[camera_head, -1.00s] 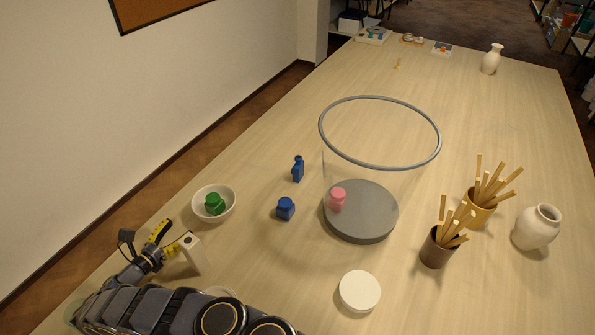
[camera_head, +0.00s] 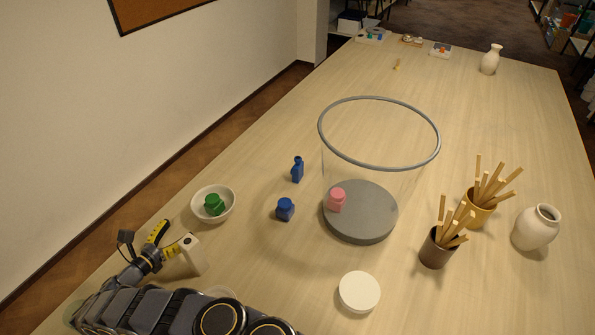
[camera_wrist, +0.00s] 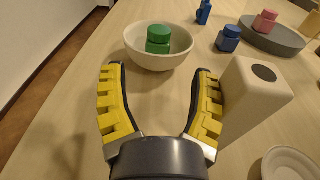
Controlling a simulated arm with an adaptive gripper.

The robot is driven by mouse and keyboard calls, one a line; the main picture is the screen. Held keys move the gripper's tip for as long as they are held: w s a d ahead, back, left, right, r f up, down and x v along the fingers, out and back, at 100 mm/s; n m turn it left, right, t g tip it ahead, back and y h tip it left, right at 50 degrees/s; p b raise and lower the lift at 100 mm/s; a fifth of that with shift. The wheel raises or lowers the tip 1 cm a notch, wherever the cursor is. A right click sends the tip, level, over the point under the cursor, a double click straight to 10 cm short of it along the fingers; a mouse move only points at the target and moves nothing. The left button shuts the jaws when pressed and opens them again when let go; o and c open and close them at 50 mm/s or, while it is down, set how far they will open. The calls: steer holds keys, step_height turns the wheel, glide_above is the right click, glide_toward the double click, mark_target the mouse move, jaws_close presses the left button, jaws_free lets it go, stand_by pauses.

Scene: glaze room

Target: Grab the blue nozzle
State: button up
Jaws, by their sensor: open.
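Two blue pieces stand on the table left of the clear bin. The farther one (camera_head: 298,170) is slim with a ring-like top, perhaps the nozzle; the nearer one (camera_head: 285,209) is squat with a wide cap. In the wrist view the slim piece (camera_wrist: 203,12) is at the top edge, and the squat one (camera_wrist: 228,38) is below and right of it. My gripper (camera_head: 168,240) is at the lower left, well short of both. In the wrist view its yellow-padded fingers (camera_wrist: 158,80) are spread with nothing between them.
A white bowl (camera_head: 228,213) holding a green piece (camera_head: 214,204) is just ahead of my gripper. A white holed block (camera_wrist: 250,95) stands close by the right finger. The clear bin (camera_head: 380,168) encloses a grey disc and pink piece. A white round lid (camera_head: 359,291) lies nearer.

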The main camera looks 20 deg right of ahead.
step_height(320, 180, up, 10)
steer(key=m+g+y, duration=0.8)
steer(key=m+y, duration=0.2)
steer(key=m, duration=2.3)
glide_toward(298, 160)
steer(key=w+d, duration=0.1)
steer(key=shift+m, duration=0.3)
steer(key=x, duration=0.2)
steer(key=s+x, duration=0.1)
steer(key=x, duration=0.3)
steer(key=shift+s+a+f, duration=0.15)
steer(key=shift+f, duration=0.4)
steer(key=shift+w+a+x, duration=0.1)
steer(key=shift+a+x, duration=0.05)
steer(key=shift+x, duration=0.75)
steer(key=shift+w+a+x, duration=0.1)
steer(key=shift+a+x, duration=0.05)
steer(key=shift+x, duration=0.8)
steer(key=shift+w+a+x, duration=0.1)
steer(key=shift+x, duration=0.8)
steer(key=shift+d, duration=0.1)
